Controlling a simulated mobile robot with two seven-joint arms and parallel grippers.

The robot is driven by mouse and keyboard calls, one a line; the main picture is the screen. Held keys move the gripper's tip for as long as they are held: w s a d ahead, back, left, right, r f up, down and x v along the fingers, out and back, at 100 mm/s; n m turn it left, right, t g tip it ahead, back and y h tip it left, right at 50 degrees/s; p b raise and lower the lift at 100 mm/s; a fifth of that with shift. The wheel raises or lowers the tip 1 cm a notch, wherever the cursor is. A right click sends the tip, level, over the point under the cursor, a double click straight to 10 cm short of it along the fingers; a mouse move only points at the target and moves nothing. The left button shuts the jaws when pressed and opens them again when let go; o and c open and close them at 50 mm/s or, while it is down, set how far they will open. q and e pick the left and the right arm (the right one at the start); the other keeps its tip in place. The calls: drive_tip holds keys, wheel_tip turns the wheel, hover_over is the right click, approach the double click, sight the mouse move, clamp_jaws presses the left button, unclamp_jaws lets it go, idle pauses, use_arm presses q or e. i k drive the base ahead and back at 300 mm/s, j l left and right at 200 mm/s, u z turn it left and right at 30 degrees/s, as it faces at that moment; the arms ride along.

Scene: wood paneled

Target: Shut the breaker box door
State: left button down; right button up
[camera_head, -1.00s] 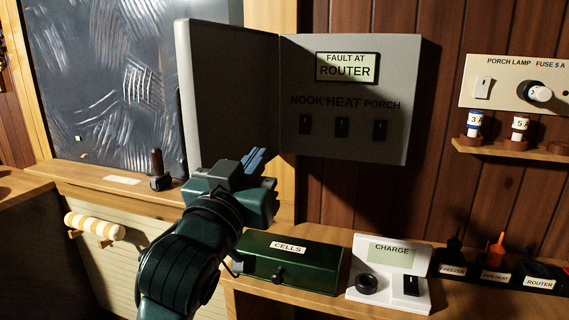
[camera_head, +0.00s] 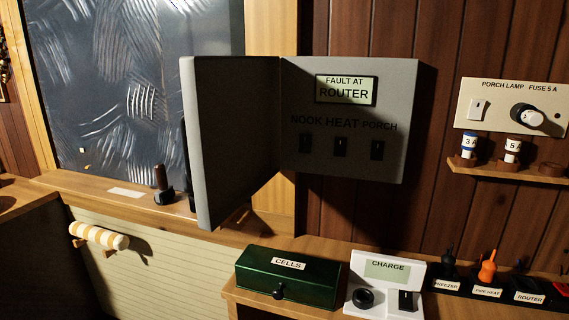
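The breaker box (camera_head: 400,100) is a grey panel on the wood wall, with a "FAULT AT ROUTER" display (camera_head: 345,90) and three dark switches labelled NOOK, HEAT and PORCH. Its grey door (camera_head: 232,135) stands open, hinged at the panel's left edge and swung out to the left toward me. Nothing touches the door's visible face. Neither of my grippers shows in the head view now.
Below are a green CELLS box (camera_head: 288,280), a white CHARGE unit (camera_head: 387,285) and a row of labelled black holders (camera_head: 487,289) on the shelf. A dark peg (camera_head: 161,183) stands on the ledge left of the door. A fuse panel (camera_head: 512,105) is at right.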

sight(230, 121)
drive_tip(key=i+j+z, duration=0.25)
drive_tip(key=j, duration=0.25)
drive_tip(key=i+j+z, duration=0.1)
drive_tip(key=j+z, duration=0.2)
drive_tip(key=j, duration=0.2)
drive_tip(key=i+j+z, duration=0.1)
drive_tip(key=j+z, duration=0.15)
drive_tip(key=j, duration=0.35)
drive_tip(key=j+z, duration=0.3)
drive_tip(key=j, duration=0.25)
drive_tip(key=k, duration=0.3)
drive_tip(key=i+l, duration=0.1)
drive_tip(key=l, duration=0.4)
drive_tip(key=i+z, duration=0.05)
